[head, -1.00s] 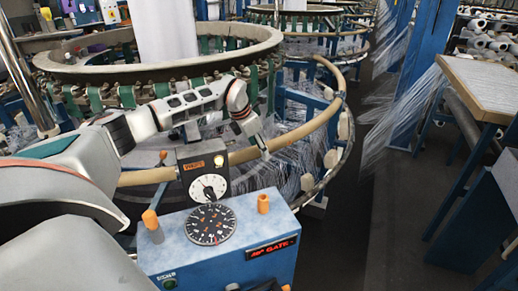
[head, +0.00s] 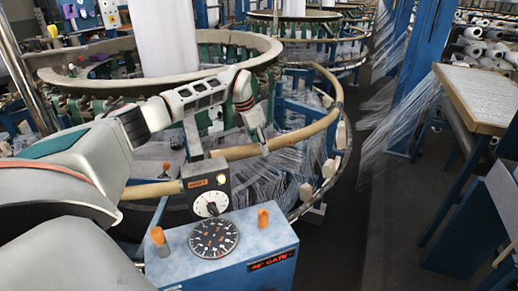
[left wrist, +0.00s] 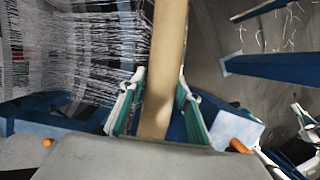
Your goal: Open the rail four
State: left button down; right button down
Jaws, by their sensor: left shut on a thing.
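The tan curved rail (head: 308,131) runs around the front of the circular loom. My left gripper (head: 263,146) is shut on this rail a little right of the control box. In the left wrist view the rail (left wrist: 165,60) passes between the two green and white fingers (left wrist: 155,112), which lie along its sides. A separate tan rail piece (head: 150,190) shows left of the control box. The held section's left end appears higher in the picture than that piece, with a gap between them partly hidden by the dial housing. My right gripper is not in view.
A blue control box (head: 225,262) with dials, orange knobs and a red display reading GATE stands in front of the rail. A table (head: 485,98) is at the right, with clear dark floor (head: 375,220) between.

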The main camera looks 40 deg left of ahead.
pick_arm(q)
jog(key=shift+g, duration=0.7)
jog(key=r, duration=0.2)
jog(key=w+r, duration=0.1)
jog(key=r, duration=0.4)
jog(key=shift+w+a, duration=0.2)
jog(key=shift+w, duration=0.05)
jog(key=shift+r, duration=0.45)
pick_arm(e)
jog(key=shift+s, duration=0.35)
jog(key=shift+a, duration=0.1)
pick_arm(q)
jog(key=c, duration=1.5)
grip_release()
jog(key=shift+o, duration=0.2)
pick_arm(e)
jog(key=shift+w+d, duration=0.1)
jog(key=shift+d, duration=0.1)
pick_arm(q)
notch_tip(320, 180, up, 12)
jog(key=s+a, duration=0.1)
jog(key=a, duration=0.1)
jog(key=shift+s+f, duration=0.2)
jog(key=shift+s, duration=0.1)
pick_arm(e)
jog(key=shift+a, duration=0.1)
